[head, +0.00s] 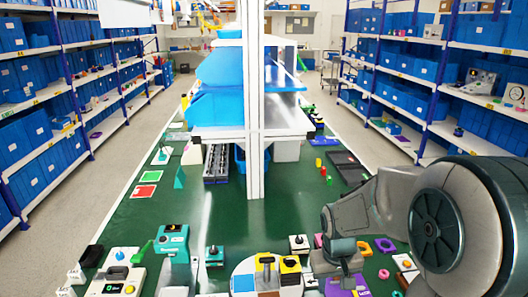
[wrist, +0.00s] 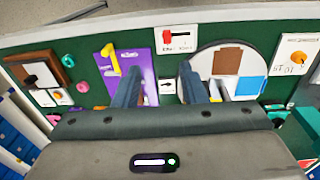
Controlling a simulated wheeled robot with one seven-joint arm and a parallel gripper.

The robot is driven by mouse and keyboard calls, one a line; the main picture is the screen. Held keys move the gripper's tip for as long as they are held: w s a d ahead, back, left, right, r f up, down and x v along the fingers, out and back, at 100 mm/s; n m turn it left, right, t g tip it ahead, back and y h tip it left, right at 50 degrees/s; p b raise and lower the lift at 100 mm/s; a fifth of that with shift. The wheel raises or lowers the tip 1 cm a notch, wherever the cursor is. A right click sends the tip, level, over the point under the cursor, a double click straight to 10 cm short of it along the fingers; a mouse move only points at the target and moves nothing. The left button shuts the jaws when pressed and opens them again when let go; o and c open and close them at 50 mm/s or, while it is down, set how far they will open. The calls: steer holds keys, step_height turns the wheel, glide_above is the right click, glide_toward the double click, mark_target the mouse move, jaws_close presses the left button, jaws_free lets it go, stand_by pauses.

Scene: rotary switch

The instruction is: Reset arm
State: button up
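My gripper (wrist: 160,78) points down over the green table, its two fingers spread apart with nothing between them. In the head view my gripper (head: 347,275) is at the lower right, partly hidden by my own arm. In the wrist view a small white block with a dark knob (wrist: 167,86) shows between the fingers, apart from them. A purple panel (wrist: 142,66) with a yellow handle lies behind the left finger. A white switch box (wrist: 180,38) with a red part sits above the fingers. In the head view a small white block with a black knob (head: 299,243) stands left of my gripper.
Teal devices (head: 173,240) and a white panel with a blue knob (head: 118,258) stand at front left. A round white board (wrist: 240,62) lies right of my gripper. A white post (head: 252,120) rises mid-table. Green table (head: 150,210) is bare at centre left.

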steer(key=s+a+r+t, duration=0.2)
steer(key=s+r+t, duration=0.1)
steer(key=s+r, duration=0.7)
steer(key=s, duration=0.2)
steer(key=shift+s+a+r+m+y, duration=0.3)
steer(key=shift+s+r+m, duration=0.05)
steer(key=shift+m, duration=0.05)
steer(key=shift+s, duration=0.1)
steer(key=shift+c, duration=0.2)
stand_by(2.0)
